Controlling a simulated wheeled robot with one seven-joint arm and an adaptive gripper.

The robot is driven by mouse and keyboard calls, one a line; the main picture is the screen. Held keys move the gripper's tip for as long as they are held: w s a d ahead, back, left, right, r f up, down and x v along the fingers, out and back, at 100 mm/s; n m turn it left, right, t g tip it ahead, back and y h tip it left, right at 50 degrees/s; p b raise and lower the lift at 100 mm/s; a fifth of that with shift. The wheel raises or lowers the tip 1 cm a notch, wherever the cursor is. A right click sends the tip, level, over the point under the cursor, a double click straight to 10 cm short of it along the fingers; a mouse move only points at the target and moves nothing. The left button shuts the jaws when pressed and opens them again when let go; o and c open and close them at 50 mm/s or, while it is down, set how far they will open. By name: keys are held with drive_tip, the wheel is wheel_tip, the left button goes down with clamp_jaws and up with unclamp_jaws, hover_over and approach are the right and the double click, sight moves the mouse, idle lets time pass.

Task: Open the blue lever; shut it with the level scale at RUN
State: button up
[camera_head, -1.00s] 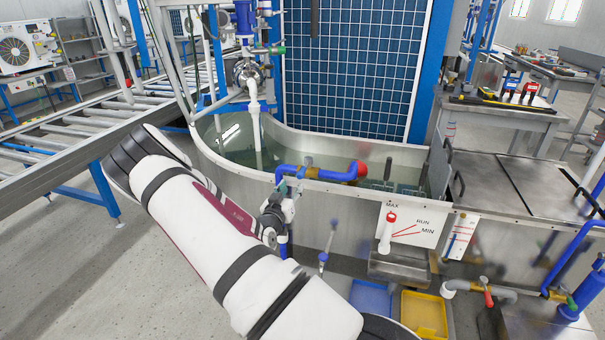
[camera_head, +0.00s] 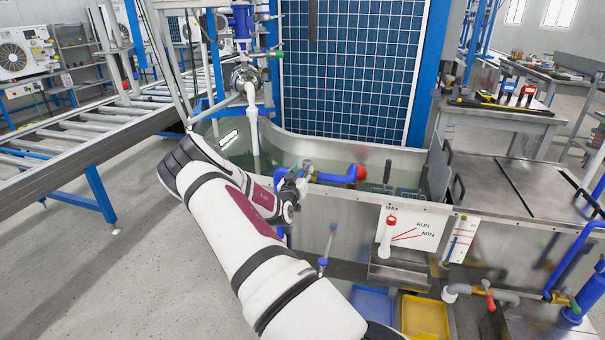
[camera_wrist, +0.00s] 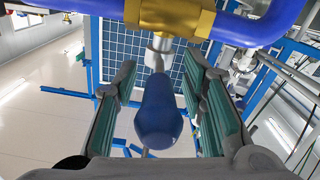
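The blue lever (camera_wrist: 158,115) shows large in the wrist view, hanging from a brass valve (camera_wrist: 170,15) on a blue pipe. My gripper (camera_wrist: 160,118) is open, its green-padded fingers on either side of the lever with gaps between. In the head view my gripper (camera_head: 302,188) is at the brass valve (camera_head: 307,167) on the tank rim and hides the lever there. The level scale (camera_head: 425,238) is a white plate on the tank front, marked MAX, RUN and MIN. A red-capped white tube (camera_head: 387,236) stands on it; its level is too small to read.
The metal tank (camera_head: 340,212) holds water. A second small gauge (camera_head: 460,240) is right of the scale. A blue bin (camera_head: 371,301) and a yellow bin (camera_head: 425,318) sit below. A thin blue-tipped rod (camera_head: 323,262) hangs at the tank front. Open floor lies at left.

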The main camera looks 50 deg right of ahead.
drive_tip(key=shift+w+d, duration=0.1)
drive_tip(key=shift+d, duration=0.15)
clamp_jaws()
